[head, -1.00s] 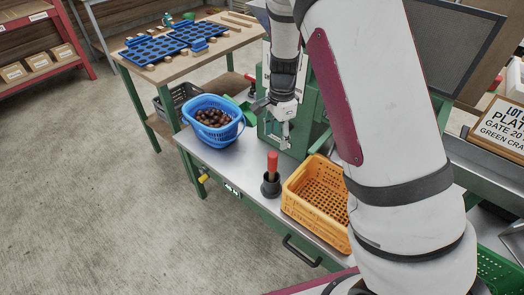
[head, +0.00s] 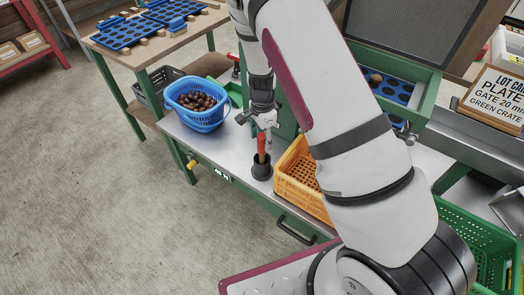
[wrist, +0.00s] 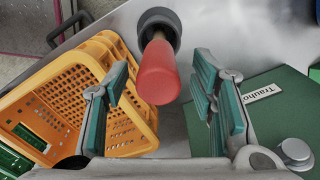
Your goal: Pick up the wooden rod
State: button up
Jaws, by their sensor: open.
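The wooden rod (head: 261,143) has a red upper end and stands upright in a dark round holder (head: 262,171) on the metal bench. In the wrist view the red end of the rod (wrist: 158,74) points at the camera, with a short piece of bare shaft behind it leading into the holder (wrist: 158,24). My gripper (head: 264,129) is above the rod in the head view. In the wrist view my gripper (wrist: 159,80) is open, its green-padded fingers on either side of the red end, with a gap on both sides.
An orange crate (head: 296,190) stands close to the right of the holder. A blue basket (head: 200,121) of chestnuts stands to its left. A green machine housing (wrist: 260,112) is behind, on the right in the wrist view. The bench front edge is near the holder.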

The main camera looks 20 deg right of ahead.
aim_at(262, 155)
jog(key=shift+a+f, duration=0.1)
jog(key=shift+f, duration=1.75)
jog(key=shift+s, duration=0.1)
grip_shut()
jog(key=shift+r, duration=0.15)
